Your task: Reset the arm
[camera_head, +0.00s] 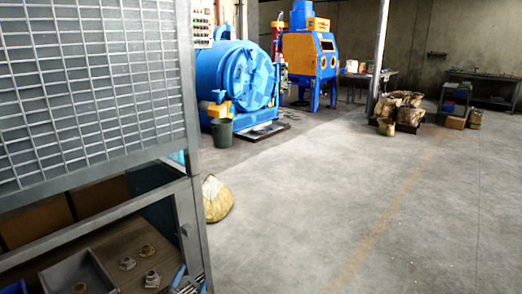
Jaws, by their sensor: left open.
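My left gripper (182,279) shows only in part at the bottom edge, inside the lower opening of the metal cage frame (190,190). It is open, and I see nothing between its fingers. Most of it and its arm are cut off by the frame. It is just right of several small metal parts (127,264) on a brown surface (105,245). A grey tray (55,273) with a part in it lies to the left. My right gripper is not in view.
A wire mesh panel (85,85) fills the upper left. A tan sack (216,198) stands on the floor beside the cage. A blue drum machine (240,75), a green bin (221,132) and a blue-orange cabinet (310,55) stand further back. The grey floor (340,200) at right is clear.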

